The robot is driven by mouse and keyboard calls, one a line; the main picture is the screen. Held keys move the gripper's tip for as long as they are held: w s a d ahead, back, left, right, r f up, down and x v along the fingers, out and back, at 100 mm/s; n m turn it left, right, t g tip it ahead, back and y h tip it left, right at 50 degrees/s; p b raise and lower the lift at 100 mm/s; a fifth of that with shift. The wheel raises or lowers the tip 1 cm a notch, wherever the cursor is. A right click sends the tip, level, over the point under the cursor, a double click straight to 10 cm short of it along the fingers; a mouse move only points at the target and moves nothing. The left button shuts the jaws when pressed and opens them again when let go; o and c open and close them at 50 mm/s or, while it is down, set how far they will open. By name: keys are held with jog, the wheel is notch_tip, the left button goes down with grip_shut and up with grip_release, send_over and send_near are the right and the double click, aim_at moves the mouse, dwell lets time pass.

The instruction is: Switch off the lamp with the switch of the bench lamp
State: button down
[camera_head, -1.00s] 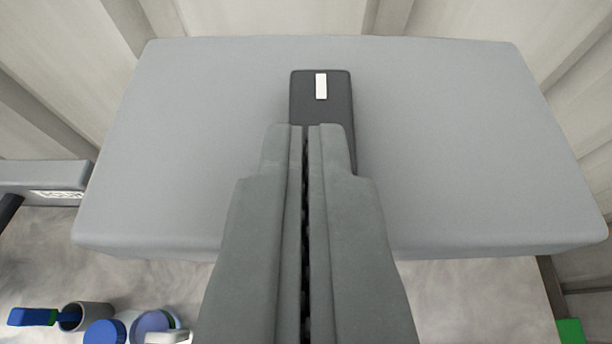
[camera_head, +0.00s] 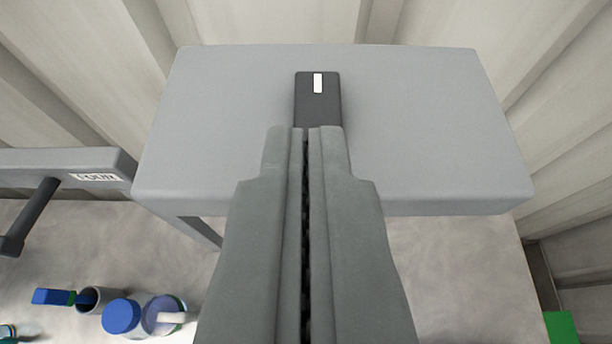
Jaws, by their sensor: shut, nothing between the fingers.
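The bench lamp's grey box-shaped head (camera_head: 430,130) fills the upper middle of the view. A dark switch (camera_head: 318,105) with a small white mark sits on its top face, near the far edge. My gripper (camera_head: 306,130) is shut and empty, its fingers side by side. Its tips appear just in front of the switch and hide its near part. A gap between tips and switch cannot be judged from this view.
A grey bar with a label (camera_head: 70,170) and a dark handle (camera_head: 32,215) is at left. Below it stand a grey cup (camera_head: 97,299) and a blue-capped jar (camera_head: 122,316). A green object (camera_head: 562,327) is at lower right. Ribbed walls enclose the back and right.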

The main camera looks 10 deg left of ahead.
jog(key=v, duration=1.4)
jog(key=s+a+f+t+h, duration=0.1)
jog(key=s+f, duration=0.7)
jog(key=f, duration=0.3)
jog(key=s+a+f+m+t, duration=0.1)
jog(key=s+f+t, duration=0.1)
jog(key=s+f, duration=0.6)
jog(key=s+a+f+m+t+h, duration=0.1)
jog(key=s+f, duration=0.7)
jog(key=f, duration=0.6)
jog(key=shift+f+h, duration=0.15)
jog(key=shift+h, duration=0.15)
